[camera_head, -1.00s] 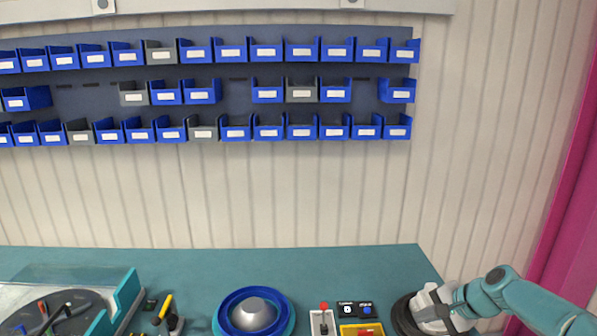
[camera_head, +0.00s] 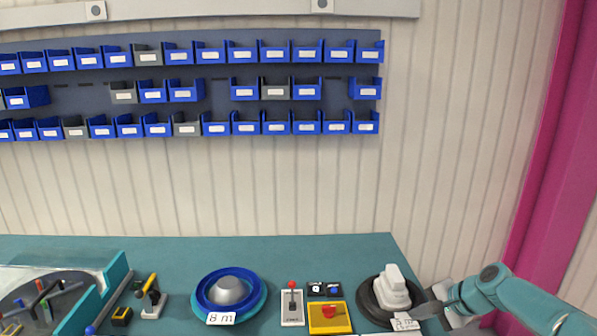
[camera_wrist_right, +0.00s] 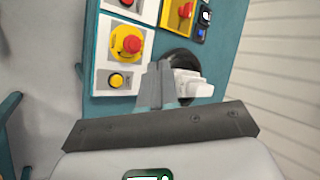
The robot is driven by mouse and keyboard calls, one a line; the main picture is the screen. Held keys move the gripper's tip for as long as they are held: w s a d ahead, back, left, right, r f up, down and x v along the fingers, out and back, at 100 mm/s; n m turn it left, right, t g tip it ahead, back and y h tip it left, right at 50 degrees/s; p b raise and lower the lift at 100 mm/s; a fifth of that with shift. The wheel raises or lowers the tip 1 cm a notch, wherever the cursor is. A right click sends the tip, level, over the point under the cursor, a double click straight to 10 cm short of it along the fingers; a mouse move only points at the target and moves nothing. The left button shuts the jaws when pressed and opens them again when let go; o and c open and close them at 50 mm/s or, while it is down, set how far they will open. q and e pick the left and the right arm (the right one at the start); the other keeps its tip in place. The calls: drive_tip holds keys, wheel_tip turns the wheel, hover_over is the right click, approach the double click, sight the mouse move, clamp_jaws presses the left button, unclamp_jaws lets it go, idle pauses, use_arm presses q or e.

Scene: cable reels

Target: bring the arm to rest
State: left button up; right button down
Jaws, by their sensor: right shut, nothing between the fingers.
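My right arm comes in from the right in the head view. Its gripper (camera_head: 428,308) is low at the right end of the bench, just right of a black round base with a white upright part (camera_head: 392,287). In the right wrist view the gripper (camera_wrist_right: 158,75) has its fingers together and holds nothing. The white part (camera_wrist_right: 190,85) and black base show just beyond the fingers there; I cannot tell whether they touch. My left gripper is not in view.
The teal bench (camera_head: 330,250) carries a blue reel (camera_head: 229,287) with an "8 m" label, a red-knobbed lever (camera_head: 292,305), a yellow box with a red button (camera_head: 328,317) and a turntable (camera_head: 40,300) at left. Blue bins (camera_head: 245,122) hang on the wall. A magenta post (camera_head: 550,150) stands at right.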

drive_tip(key=s+a+f+n+g+h, duration=0.1)
drive_tip(key=s+a+f, duration=0.25)
drive_tip(key=f, duration=0.35)
drive_tip(key=s+a+f+n+g, duration=0.1)
drive_tip(key=s+a+f+n, duration=0.15)
drive_tip(key=s+f, duration=0.35)
drive_tip(key=s+a+f+g+h, duration=0.1)
drive_tip(key=s+a+f, duration=0.25)
drive_tip(key=f, duration=0.55)
drive_tip(key=s+a+f+n, duration=0.2)
drive_tip(key=s, duration=0.5)
drive_tip(key=s+a+f+n+g, duration=0.1)
drive_tip(key=s+a+f+n, duration=0.1)
drive_tip(key=s, duration=0.6)
drive_tip(key=s+a+f+n+g, duration=0.1)
drive_tip(key=s+a+f+n, duration=0.1)
drive_tip(key=s, duration=0.5)
drive_tip(key=shift+s+a, duration=0.35)
drive_tip(key=shift+a, duration=0.25)
